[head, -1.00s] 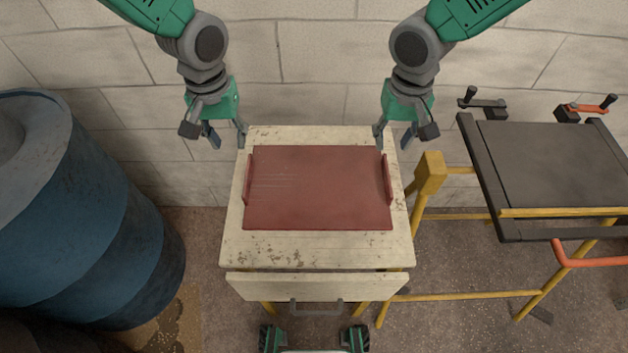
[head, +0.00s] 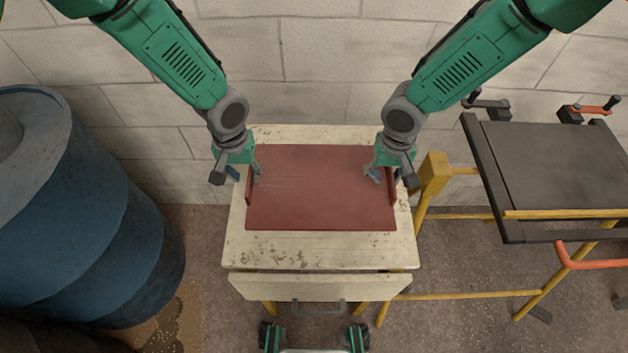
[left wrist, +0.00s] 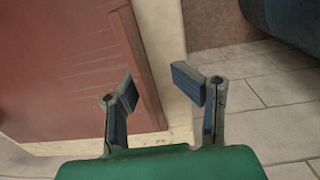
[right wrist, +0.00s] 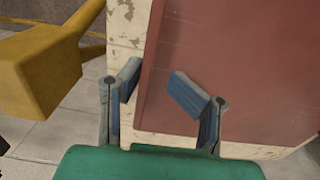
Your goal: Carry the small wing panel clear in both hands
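The small wing panel (head: 320,190) is a flat dark-red sheet with a raised lip along its left and right edges. It lies on the worn cream table (head: 320,252). My left gripper (head: 246,174) is open over the panel's left lip, which also shows in the left wrist view (left wrist: 142,60) between and beyond the fingers. My right gripper (head: 385,175) is open over the right lip, seen in the right wrist view (right wrist: 152,60) between and beyond its fingers. Whether either finger touches the panel I cannot tell.
Blue drums (head: 90,220) stand on the left. A yellow frame with a dark panel (head: 560,165) and clamps stands on the right, its yellow post (head: 433,172) close to the table. A block wall is behind. The table front is clear.

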